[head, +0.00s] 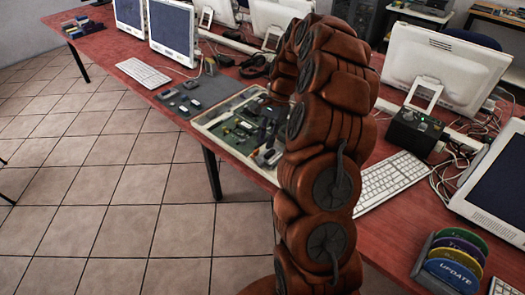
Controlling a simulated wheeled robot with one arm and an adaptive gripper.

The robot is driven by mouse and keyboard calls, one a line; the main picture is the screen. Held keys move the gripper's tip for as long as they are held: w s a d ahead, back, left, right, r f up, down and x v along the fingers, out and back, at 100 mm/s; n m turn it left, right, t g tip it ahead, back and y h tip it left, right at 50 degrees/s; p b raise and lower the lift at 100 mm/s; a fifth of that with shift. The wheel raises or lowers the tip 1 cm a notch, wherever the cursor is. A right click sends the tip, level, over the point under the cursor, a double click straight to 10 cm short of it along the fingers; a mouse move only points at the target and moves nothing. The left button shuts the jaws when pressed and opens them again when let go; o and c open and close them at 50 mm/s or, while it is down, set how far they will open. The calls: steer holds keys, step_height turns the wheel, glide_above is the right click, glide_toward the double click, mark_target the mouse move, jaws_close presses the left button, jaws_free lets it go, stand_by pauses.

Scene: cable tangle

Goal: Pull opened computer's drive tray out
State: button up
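The opened computer (208,121) lies flat on the red table, a shallow pale case with its green boards and dark parts exposed. My own brown arm stands in front and covers its right side. The far part of my arm bends down behind the near part, toward the case. Dark shapes at the case's right side, beside my arm, may be my gripper (270,128) or computer parts. I cannot tell its fingers apart, or whether they touch anything. I cannot make out the drive tray for certain.
The red table (130,56) also holds a grey mat (212,88) with small parts, a white keyboard (143,72), another keyboard (393,182), several monitors, a black box (414,131) with cables and a rack of coloured discs (452,262). The tiled floor (110,180) at left is clear.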

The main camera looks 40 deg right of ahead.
steer(key=v, duration=0.4)
steer(key=shift+d+r, duration=0.15)
steer(key=shift+r, duration=0.15)
stand_by(0.4)
steer(key=s+a+r+n+h+p, duration=0.1)
steer(key=s+a+r+n, duration=0.25)
steer(key=a, duration=0.25)
steer(key=s+a+r+n+g, duration=0.1)
steer(key=s+a+r+n, duration=0.1)
steer(key=s+a, duration=0.3)
steer(key=s+a+r+n+h+p, duration=0.1)
steer(key=s+a+r+n, duration=0.2)
steer(key=a, duration=0.4)
steer(key=s+a+n+h+p, duration=0.1)
steer(key=s+a+n, duration=0.1)
steer(key=s, duration=0.7)
steer(key=s+a+f+n+h+p, duration=0.1)
steer(key=s+a+n, duration=0.2)
steer(key=s, duration=0.7)
steer(key=shift+s+n, duration=0.25)
steer(key=shift+n, duration=0.7)
